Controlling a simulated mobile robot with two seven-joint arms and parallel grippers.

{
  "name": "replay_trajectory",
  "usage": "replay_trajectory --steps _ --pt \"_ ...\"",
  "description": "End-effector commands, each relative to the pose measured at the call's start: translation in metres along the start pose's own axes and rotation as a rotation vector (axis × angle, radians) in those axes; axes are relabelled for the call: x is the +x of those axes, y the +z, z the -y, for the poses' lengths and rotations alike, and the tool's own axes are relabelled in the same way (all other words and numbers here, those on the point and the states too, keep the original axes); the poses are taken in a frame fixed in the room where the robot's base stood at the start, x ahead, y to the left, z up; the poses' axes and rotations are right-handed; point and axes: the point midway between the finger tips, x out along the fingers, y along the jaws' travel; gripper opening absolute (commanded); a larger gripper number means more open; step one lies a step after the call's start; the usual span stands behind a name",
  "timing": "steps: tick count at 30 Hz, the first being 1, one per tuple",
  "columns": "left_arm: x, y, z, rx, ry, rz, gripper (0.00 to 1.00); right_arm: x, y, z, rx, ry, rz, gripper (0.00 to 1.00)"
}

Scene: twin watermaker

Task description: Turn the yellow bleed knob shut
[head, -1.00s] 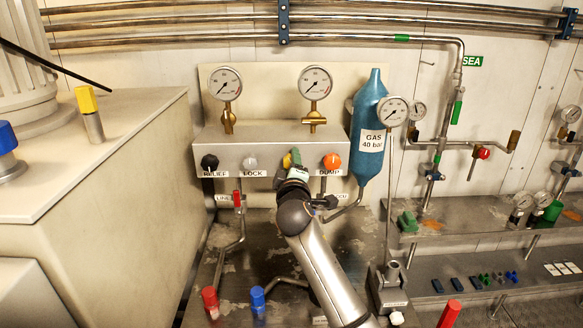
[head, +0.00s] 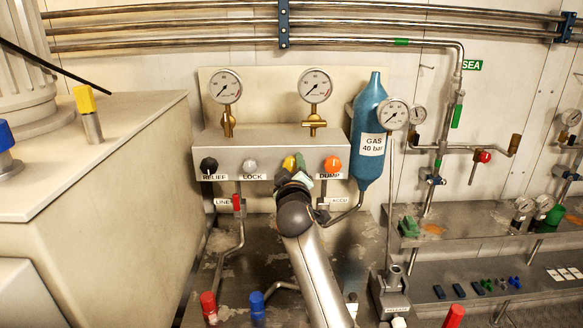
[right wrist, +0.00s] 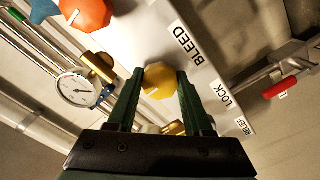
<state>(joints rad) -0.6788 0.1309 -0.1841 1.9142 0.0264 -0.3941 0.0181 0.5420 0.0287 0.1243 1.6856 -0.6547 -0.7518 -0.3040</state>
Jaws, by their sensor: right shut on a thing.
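The yellow bleed knob (head: 289,162) is on the front of the grey valve block (head: 232,155), between the black-lettered LOCK and DUMP labels. In the right wrist view the yellow knob (right wrist: 158,80) sits between the two dark green fingers, beside the BLEED label (right wrist: 189,46). My right gripper (right wrist: 160,86) is shut on this knob. In the head view my right gripper (head: 294,166) reaches up to the block from below, and its wrist hides the knob's lower part and its label. My left gripper is not in view.
An orange DUMP knob (head: 332,164) is close to the right of my gripper. A grey LOCK knob (head: 250,166) and a black RELIEF knob (head: 209,165) are to the left. A blue gas bottle (head: 370,130) stands right of the block. A red-handled LINE valve (head: 237,202) is below.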

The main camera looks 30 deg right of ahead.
Motion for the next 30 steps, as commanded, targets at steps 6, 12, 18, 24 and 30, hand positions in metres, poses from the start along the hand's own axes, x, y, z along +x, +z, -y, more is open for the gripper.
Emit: replay_trajectory --steps 6,12,18,24,30 --pt "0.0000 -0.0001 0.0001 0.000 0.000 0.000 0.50 -0.0001 -0.0003 0.0003 0.006 -0.002 0.000 0.00" --pt "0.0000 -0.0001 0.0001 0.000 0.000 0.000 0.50 -0.0001 -0.0004 0.0002 0.005 -0.001 -0.001 0.70" --pt "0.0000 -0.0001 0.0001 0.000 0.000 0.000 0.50 -0.0001 -0.0004 0.0001 0.003 -0.001 -0.001 0.81" --pt "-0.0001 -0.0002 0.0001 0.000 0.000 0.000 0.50 0.0001 -0.0003 -0.0001 0.002 0.000 -0.001 0.81" --pt "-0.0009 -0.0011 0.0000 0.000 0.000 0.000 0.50 0.0009 0.0000 -0.0006 0.001 -0.001 -0.001 0.81"
